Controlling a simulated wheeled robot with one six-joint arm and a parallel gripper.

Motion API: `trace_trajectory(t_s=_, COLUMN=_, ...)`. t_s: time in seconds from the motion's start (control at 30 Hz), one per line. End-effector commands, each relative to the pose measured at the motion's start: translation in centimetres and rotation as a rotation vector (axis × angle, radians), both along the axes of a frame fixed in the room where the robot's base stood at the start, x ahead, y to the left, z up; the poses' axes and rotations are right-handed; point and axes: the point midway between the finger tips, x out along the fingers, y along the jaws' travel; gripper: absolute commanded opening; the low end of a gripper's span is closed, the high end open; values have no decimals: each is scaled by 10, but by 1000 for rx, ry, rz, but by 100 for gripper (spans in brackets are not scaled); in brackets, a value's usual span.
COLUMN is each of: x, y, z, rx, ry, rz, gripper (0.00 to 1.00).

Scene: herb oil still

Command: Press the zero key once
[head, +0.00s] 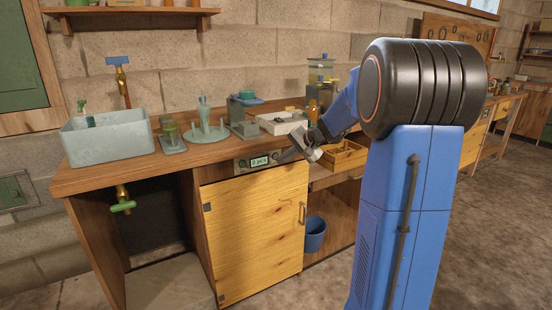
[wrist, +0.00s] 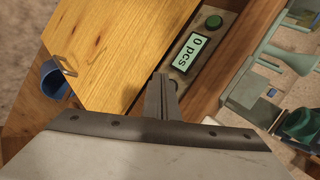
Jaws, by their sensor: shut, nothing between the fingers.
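A small grey panel (head: 251,165) sits on the bench front above the wooden cabinet door. A dark round part (wrist: 174,84) shows partly behind the tips. I cannot tell whether they touch it. The gripper shows in the head view right of the display.
The cabinet door (head: 255,230) is shut below the panel. A blue bucket (head: 314,234) stands under the bench.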

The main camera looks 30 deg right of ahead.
Motion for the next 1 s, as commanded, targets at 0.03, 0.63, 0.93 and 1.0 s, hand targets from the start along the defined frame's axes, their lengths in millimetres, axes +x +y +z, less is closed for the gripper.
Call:
trace_trajectory(t_s=0.03, x=0, y=0, z=0, rx=0, ry=0, rz=0, gripper=0)
trace_trajectory(t_s=0.63, x=8, y=0, z=0, rx=0, ry=0, rz=0, gripper=0)
trace_trajectory(t_s=0.93, x=10, y=0, z=0, rx=0, ry=0, rz=0, gripper=0)
trace_trajectory(t_s=1.0, x=11, y=0, z=0, rx=0, ry=0, rz=0, gripper=0)
